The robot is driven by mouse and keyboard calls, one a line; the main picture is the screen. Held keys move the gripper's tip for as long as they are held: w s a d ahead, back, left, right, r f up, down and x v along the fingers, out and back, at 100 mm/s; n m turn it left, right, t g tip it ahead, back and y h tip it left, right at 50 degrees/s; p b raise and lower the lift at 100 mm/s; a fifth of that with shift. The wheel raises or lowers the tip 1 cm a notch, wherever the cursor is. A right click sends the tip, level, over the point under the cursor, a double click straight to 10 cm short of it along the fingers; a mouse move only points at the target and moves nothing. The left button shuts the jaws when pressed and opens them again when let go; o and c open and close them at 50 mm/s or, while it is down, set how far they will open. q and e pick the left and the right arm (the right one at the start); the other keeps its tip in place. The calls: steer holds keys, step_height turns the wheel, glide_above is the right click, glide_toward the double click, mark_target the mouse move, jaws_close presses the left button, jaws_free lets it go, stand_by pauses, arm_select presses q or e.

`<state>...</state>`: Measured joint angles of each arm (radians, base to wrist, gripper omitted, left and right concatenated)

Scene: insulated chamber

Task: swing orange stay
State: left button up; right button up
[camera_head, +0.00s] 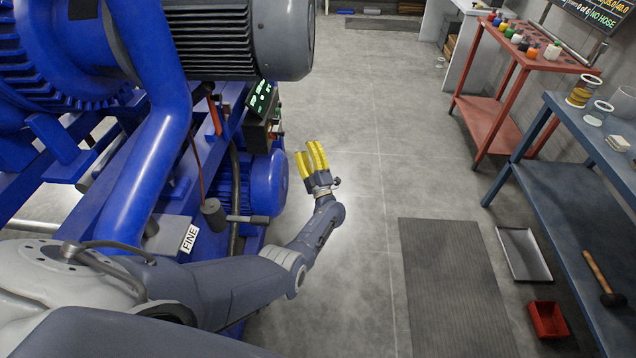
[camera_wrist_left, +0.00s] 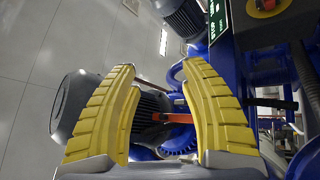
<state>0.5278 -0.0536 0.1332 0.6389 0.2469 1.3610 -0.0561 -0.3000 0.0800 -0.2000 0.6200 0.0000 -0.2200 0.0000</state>
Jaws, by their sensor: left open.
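The orange stay (camera_head: 214,116) is a short upright bar on the blue machine, beside the small control box, in the head view. In the left wrist view, an orange bar (camera_wrist_left: 179,118) with a dark end lies across the gap between my fingers, farther off; it looks like the same stay. My left gripper (camera_head: 312,158) has yellow ribbed fingers and is to the right of the machine, clear of the stay. It also shows in the left wrist view (camera_wrist_left: 163,88), open, with nothing between its fingers. My right gripper is not in view.
A control box (camera_head: 262,130) with a green-lit display sits near the stay. A blue motor (camera_head: 262,185) lies below it, and a large grey motor (camera_head: 240,40) is above. Open floor and a dark mat (camera_head: 450,290) lie to the right.

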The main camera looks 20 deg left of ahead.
arm_select(q)
steer(key=s+d+f+m+t+h, duration=0.1)
steer(key=d+f+m+h, duration=0.1)
steer(key=f, duration=0.4)
steer(key=s+d+f+m+t+h, duration=0.1)
steer(key=d+f+m+h, duration=0.1)
steer(key=f+m+h, duration=0.3)
steer(key=shift+s+d+f+m+t+h, duration=0.15)
steer(key=shift+d+f+m+t+h, duration=0.2)
steer(key=shift+m, duration=0.25)
